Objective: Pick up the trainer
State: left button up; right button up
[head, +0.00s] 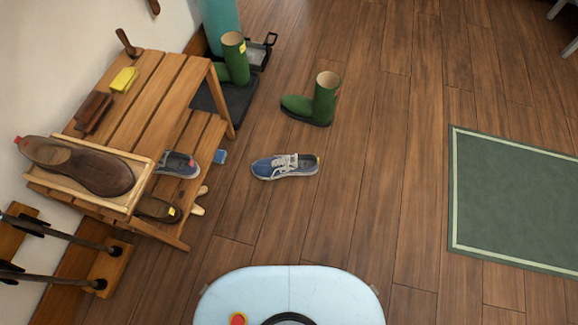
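A blue trainer (285,167) with pale laces and a white sole rests upright on the wooden floor, to the right of the bench, with its toe to the left. A similar blue shoe (177,164) is on the lower shelf of the wooden bench, partly hidden by the tray in front of it. Neither of my grippers is in the head view.
The slatted bench (148,92) holds a tray with a brown shoe (92,170), brushes and a yellow block (124,80). A green boot (323,100) stands behind the trainer. A green rug (520,200) lies right.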

aim_at(270, 169)
jog(key=i+l+u, duration=0.1)
jog(key=u, duration=1.4)
jog(key=l+u, duration=0.85)
jog(key=k+l+u, duration=0.2)
jog(key=l+u, duration=0.25)
jog(key=k+l+u, duration=0.1)
jog(key=l, duration=0.3)
jog(key=k+l, duration=0.3)
jog(key=k+l+u, duration=0.15)
jog(key=l, duration=0.35)
jog(key=k, duration=0.1)
